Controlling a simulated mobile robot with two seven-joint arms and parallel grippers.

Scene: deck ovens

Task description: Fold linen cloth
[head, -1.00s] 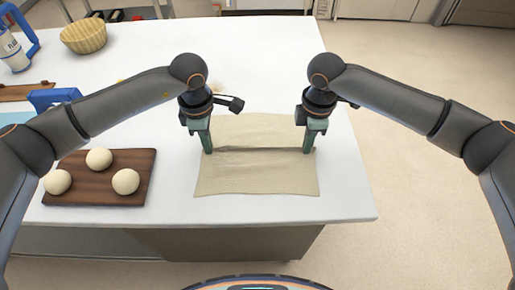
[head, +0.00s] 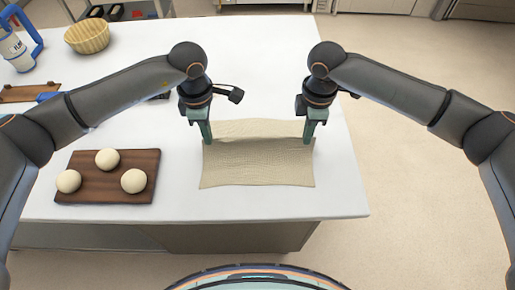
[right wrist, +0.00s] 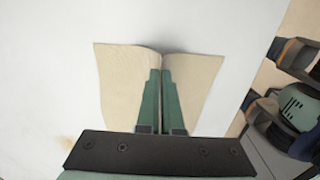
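The beige linen cloth (head: 258,166) lies on the white table near its front edge. A raised ridge runs across it between my two grippers, with a shorter strip behind and a larger part in front. My left gripper (head: 207,141) is at the cloth's left edge and appears shut on it. My right gripper (head: 308,140) is at the right edge. In the right wrist view the right gripper (right wrist: 162,75) has its fingers together on the ridge, with cloth (right wrist: 118,85) spreading on both sides. The left fingertips' inner faces are hidden.
A dark wooden board (head: 110,190) with three pale dough balls stands left of the cloth on the white table (head: 270,60). A wicker basket (head: 87,37) and a flour container (head: 15,50) are at the far left. The table behind the cloth is clear.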

